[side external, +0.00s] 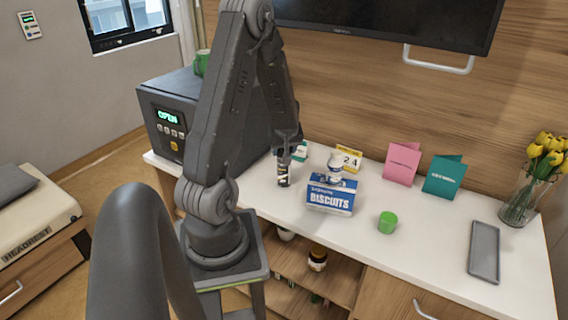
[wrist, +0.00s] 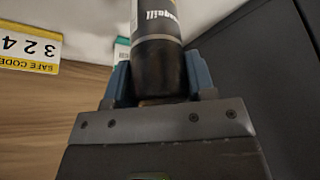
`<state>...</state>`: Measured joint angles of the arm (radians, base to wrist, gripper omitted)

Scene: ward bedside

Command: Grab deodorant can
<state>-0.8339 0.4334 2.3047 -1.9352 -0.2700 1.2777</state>
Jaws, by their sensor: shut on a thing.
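The deodorant can (side external: 283,177) is a slim, dark cylinder with a pale label band, upright at the left part of the white counter, beside the dark safe. My gripper (side external: 285,157) comes down from above and is shut on it. In the wrist view the can (wrist: 158,62) is black with a white lettered band, between the blue-grey fingers of my gripper (wrist: 160,80). The fingers and my arm hide part of it. I cannot tell whether its base touches the counter.
The dark safe (side external: 165,118), reading OPEN, stands close on the left. Right of the can are a blue biscuits box (side external: 330,200), a small white bottle (side external: 336,165), and a yellow code card (side external: 350,156).

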